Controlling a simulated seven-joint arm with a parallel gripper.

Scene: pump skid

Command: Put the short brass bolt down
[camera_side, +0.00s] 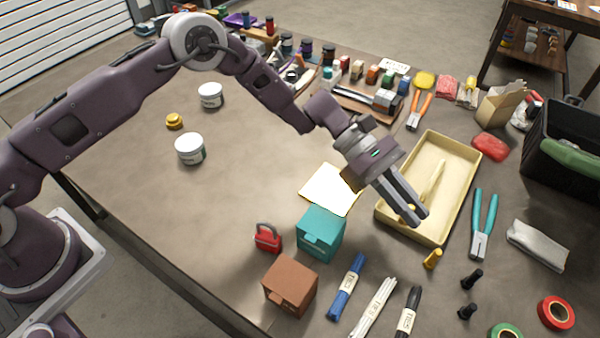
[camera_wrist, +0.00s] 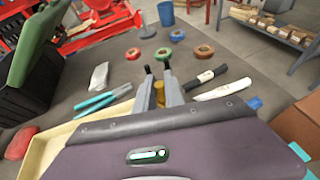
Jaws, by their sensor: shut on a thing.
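My gripper (camera_side: 418,217) reaches down and right over the front edge of the cream tray (camera_side: 463,190). It is shut on the short brass bolt (camera_side: 407,210), which is mostly hidden by the fingers in the side view. In the wrist view, brass (camera_wrist: 159,94) shows between the fingers. Another brass bolt (camera_side: 432,259) stands on the table just in front of the tray, apart from the fingers. Two black bolts (camera_side: 472,279) (camera_side: 467,312) stand further toward the front right.
Teal-handled pliers (camera_side: 484,225) lie right of the tray. A teal box (camera_side: 321,233), brown box (camera_side: 290,286) and blue marker bundle (camera_side: 346,287) stand or lie to the left. Tape rolls (camera_side: 556,313) lie front right. Bare table surrounds the standing bolts.

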